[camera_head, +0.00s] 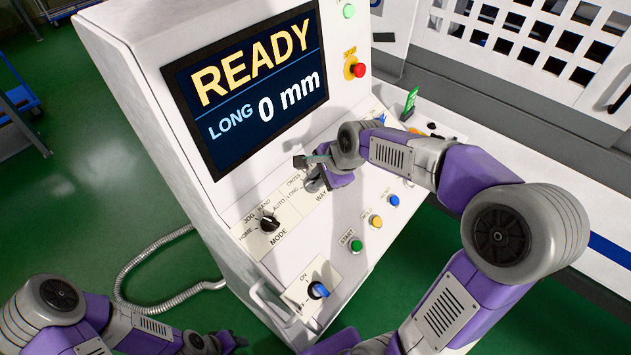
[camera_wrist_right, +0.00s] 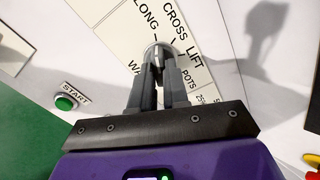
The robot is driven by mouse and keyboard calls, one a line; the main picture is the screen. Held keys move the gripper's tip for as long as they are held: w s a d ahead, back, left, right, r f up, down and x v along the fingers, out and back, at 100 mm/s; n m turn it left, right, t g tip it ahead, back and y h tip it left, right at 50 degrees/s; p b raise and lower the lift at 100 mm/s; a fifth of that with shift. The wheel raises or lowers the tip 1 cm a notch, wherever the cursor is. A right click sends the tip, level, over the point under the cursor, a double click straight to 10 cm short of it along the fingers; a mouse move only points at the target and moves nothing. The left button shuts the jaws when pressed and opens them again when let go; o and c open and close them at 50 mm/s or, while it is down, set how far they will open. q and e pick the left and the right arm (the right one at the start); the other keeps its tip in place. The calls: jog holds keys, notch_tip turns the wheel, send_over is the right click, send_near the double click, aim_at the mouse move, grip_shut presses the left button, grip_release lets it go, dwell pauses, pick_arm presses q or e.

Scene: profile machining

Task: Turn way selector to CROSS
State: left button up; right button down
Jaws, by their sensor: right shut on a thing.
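The way selector (camera_wrist_right: 157,49) is a small grey knob on a cream label plate marked LONG, CROSS and LIFT, seen in the right wrist view. My right gripper (camera_wrist_right: 158,62) is shut on this knob, one finger on each side. The fingers hide most of the knob, so its pointer direction is unclear. In the head view my right gripper (camera_head: 313,172) is at the WAY plate and covers the selector. The display (camera_head: 248,80) reads READY, LONG, 0 mm. My left gripper (camera_head: 222,343) is low at the left, away from the panel; its jaws are unclear.
The MODE knob (camera_head: 269,223) is left of the WAY plate. The START button (camera_head: 355,245), a yellow button (camera_head: 375,221) and a blue button (camera_head: 393,200) line the panel's front. A blue ON knob (camera_head: 318,290) is below. A red stop button (camera_head: 357,70) is above.

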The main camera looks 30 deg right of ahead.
jog(key=shift+r+m+p, duration=0.15)
jog(key=shift+m+p, duration=0.65)
jog(key=shift+m, duration=0.4)
jog(key=shift+m+p, duration=0.45)
jog(key=shift+m, duration=0.65)
jog(key=shift+m+p, duration=0.7)
jog(key=shift+m, duration=0.2)
jog(key=shift+m+p, duration=1)
jog(key=shift+m, duration=0.3)
jog(key=c, duration=1)
grip_release()
